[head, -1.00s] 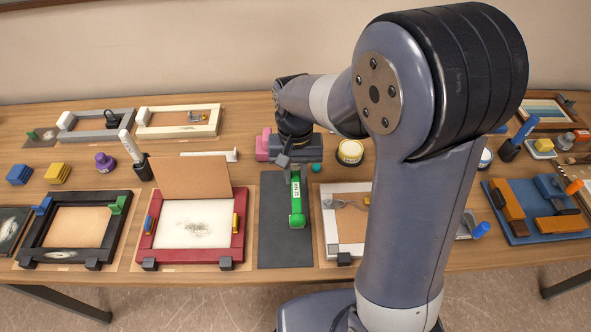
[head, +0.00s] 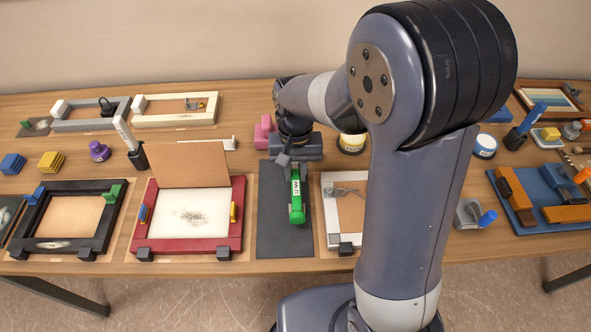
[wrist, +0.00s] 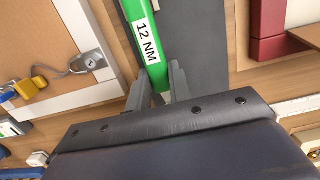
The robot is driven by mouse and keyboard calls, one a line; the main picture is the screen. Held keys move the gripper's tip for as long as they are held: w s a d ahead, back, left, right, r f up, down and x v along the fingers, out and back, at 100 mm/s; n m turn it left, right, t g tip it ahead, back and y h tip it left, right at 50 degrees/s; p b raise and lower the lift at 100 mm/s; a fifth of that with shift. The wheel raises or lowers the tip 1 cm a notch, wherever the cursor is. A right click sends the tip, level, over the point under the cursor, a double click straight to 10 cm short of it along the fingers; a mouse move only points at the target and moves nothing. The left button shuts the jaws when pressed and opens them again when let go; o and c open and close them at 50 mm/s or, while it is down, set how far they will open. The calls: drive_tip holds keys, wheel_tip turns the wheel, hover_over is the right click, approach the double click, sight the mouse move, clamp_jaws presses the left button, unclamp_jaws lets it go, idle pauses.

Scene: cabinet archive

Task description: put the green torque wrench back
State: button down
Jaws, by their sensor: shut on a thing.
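The green torque wrench (head: 297,203) has a white label reading "12 NM", which shows clearly in the wrist view (wrist: 147,40). My gripper (wrist: 158,96) is shut on the wrench, with one grey finger on each side of it. In the head view my gripper (head: 296,166) is at the far end of the wrench. The wrench is over a dark grey mat (head: 272,230). I cannot tell whether it touches the mat.
A red frame (head: 190,254) with a raised brown board stands left of the mat. A white frame (head: 330,215) with a padlock is close on the right. A pink block (head: 263,133) lies behind.

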drive_tip(key=shift+f+b, duration=0.7)
drive_tip(key=shift+f, duration=0.35)
drive_tip(key=c, duration=1.2)
unclamp_jaws()
drive_tip(key=shift+o, duration=0.4)
drive_tip(key=o, duration=0.4)
drive_tip(key=shift+r, duration=0.2)
drive_tip(key=shift+w+r+p, duration=0.15)
drive_tip(key=shift+r+p, duration=1.15)
drive_tip(key=shift+r, duration=0.15)
drive_tip(key=shift+w+r+p, duration=0.15)
drive_tip(key=shift+r+p, duration=1.15)
drive_tip(key=shift+r, duration=0.15)
